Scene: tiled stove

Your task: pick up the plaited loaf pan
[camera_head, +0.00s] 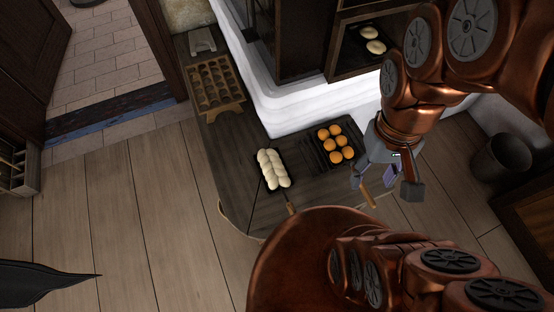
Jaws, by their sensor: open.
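The plaited loaf pan (266,185) is dark, with a pale plaited loaf (273,169) lying in it. It rests on the dark bench top, left of the bun pan. Its wooden handle (291,208) points toward the bottom of the picture, near the bench's front edge. My gripper (386,183) is open and empty, well to the right of the loaf pan and apart from it. The gripper's height above the bench or floor is hard to tell.
A dark pan of round orange-brown buns (335,146) sits right of the loaf pan; a wooden handle (367,194) shows beside my gripper. A wooden mould tray (214,86) lies farther back. The white stove base (285,108) borders the bench. A dark bucket (499,160) stands right.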

